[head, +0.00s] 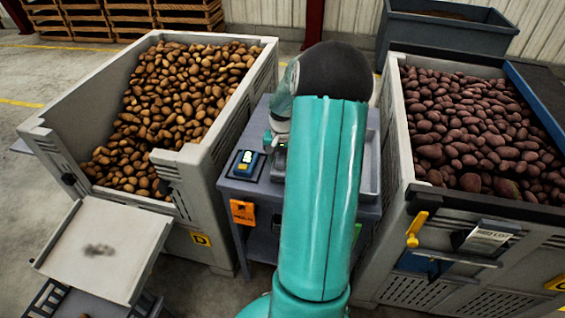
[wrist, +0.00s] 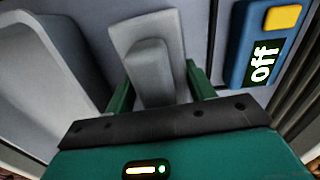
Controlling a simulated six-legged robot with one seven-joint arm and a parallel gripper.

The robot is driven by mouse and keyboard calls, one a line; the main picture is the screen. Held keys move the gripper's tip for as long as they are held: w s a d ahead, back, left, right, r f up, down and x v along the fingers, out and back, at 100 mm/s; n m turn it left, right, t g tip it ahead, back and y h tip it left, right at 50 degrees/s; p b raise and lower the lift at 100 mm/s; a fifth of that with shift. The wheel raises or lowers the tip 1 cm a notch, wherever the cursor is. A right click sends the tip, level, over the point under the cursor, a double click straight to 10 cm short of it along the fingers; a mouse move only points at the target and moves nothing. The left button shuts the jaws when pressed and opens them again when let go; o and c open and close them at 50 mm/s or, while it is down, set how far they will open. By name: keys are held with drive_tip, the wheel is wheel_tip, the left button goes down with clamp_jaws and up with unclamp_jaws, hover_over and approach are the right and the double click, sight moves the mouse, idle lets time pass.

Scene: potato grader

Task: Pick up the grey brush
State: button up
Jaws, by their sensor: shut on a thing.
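The grey brush (wrist: 150,62) shows in the wrist view as a pale grey block with a raised, narrower grey part facing the camera. My gripper (wrist: 160,92) has its two green fingers on either side of that part and is shut on it. The brush is over or on the grey surface of the small table (head: 259,190); I cannot tell if it touches. In the head view my teal arm covers most of the table, and the brush cannot be made out there.
A blue device (head: 246,163) with a yellow button sits on the table's left; its display reads "off" in the wrist view (wrist: 264,60). A crate of brown potatoes (head: 215,165) stands left, a crate of red ones (head: 393,150) right. A pale chute (head: 125,250) is lower left.

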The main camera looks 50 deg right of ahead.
drive_tip(key=w+a+r, duration=0.4)
drive_tip(key=a+r, duration=0.8)
drive_tip(key=a, duration=0.1)
drive_tip(key=shift+a, duration=0.2)
drive_tip(key=o, duration=0.4)
drive_tip(key=shift+c, duration=1)
